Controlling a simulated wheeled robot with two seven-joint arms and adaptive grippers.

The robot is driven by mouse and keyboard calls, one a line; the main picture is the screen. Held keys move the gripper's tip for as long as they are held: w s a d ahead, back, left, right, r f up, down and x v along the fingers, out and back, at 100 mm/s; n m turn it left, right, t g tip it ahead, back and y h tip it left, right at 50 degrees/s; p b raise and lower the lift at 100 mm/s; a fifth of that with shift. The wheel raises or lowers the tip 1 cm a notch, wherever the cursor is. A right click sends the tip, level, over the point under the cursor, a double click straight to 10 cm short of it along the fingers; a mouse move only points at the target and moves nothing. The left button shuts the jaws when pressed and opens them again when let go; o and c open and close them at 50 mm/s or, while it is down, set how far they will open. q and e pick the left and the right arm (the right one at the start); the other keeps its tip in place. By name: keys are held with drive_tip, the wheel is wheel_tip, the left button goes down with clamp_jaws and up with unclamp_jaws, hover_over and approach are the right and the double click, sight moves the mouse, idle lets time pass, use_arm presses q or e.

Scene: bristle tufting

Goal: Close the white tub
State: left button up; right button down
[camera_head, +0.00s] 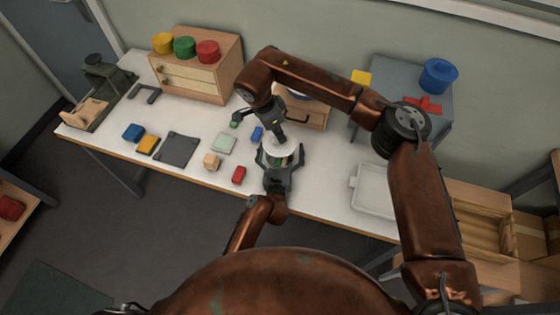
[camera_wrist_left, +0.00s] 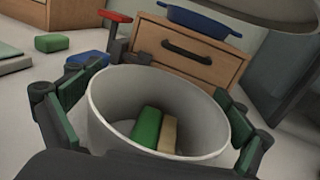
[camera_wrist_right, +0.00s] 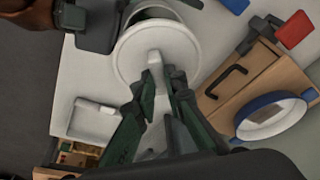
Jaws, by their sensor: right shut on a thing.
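The white tub (camera_wrist_left: 105,130) stands open in the left wrist view, with a green block (camera_wrist_left: 146,128) and a tan block (camera_wrist_left: 168,134) inside. My left gripper (camera_wrist_left: 160,92) has one finger on each side of the tub; I cannot tell whether both press on it. My right gripper (camera_wrist_right: 160,84) is shut on the knob of the round white lid (camera_wrist_right: 185,52). The lid is apart from the tub, above it and toward the upper right in the left wrist view (camera_wrist_left: 268,8). In the head view the lid (camera_head: 287,145) hides much of the tub.
A wooden drawer box (camera_wrist_left: 188,56) with a blue-rimmed bowl (camera_wrist_right: 272,116) on it stands behind the tub. A red block (camera_head: 239,174), a wooden block (camera_head: 212,161) and a dark mat (camera_head: 177,149) lie left. A white tray (camera_head: 376,190) lies right.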

use_arm(q)
drive_tip(key=c, duration=2)
